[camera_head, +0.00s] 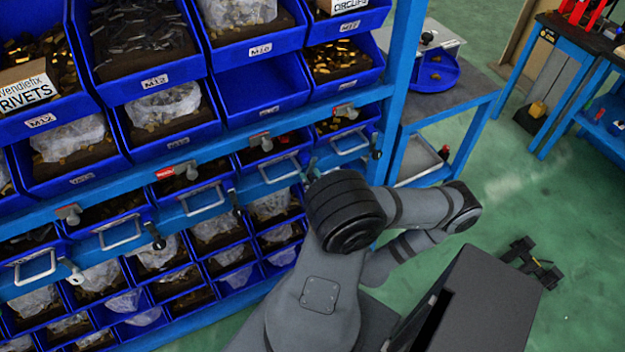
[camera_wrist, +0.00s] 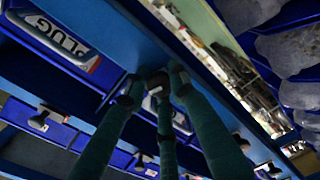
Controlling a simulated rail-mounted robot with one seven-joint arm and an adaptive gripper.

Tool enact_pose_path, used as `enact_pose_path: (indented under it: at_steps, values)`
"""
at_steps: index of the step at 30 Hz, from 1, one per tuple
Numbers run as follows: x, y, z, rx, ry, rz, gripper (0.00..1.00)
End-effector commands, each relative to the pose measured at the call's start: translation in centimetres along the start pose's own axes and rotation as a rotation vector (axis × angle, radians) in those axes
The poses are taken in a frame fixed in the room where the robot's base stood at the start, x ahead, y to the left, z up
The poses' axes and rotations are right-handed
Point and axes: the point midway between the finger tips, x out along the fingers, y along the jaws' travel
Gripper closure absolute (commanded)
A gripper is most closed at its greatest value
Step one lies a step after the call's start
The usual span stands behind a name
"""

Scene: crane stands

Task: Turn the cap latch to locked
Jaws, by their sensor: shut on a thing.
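In the wrist view my gripper (camera_wrist: 158,86) has its teal fingers closed together on a small cap latch (camera_wrist: 155,90) at the blue rack rail. The fingers cover most of the latch, so I cannot tell which way it is turned. In the head view only a small teal piece of my gripper (camera_head: 311,166) shows at the rail, beside my dark wrist joint. The held latch is hidden there by my arm.
Similar grey latches line the rack, one left of my gripper (camera_head: 262,140) and one above right (camera_head: 345,111). Metal drawer handles (camera_head: 278,169) sit close by. Blue bins (camera_head: 262,90) fill the rack. A workbench (camera_head: 440,108) stands at right, with open green floor before it.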

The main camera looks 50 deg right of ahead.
Motion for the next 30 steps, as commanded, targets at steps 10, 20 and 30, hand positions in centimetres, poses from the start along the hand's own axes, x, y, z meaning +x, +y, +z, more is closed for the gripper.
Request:
enact_pose_path:
  at_steps: [10,20,30]
  values:
    - [-0.05,0.04,0.34,-0.179,-0.010,-0.002,1.00]
    - [-0.06,0.09,0.37,-0.225,-0.011,-0.001,1.00]
    - [-0.07,0.16,0.38,-0.224,-0.011,0.001,0.74]
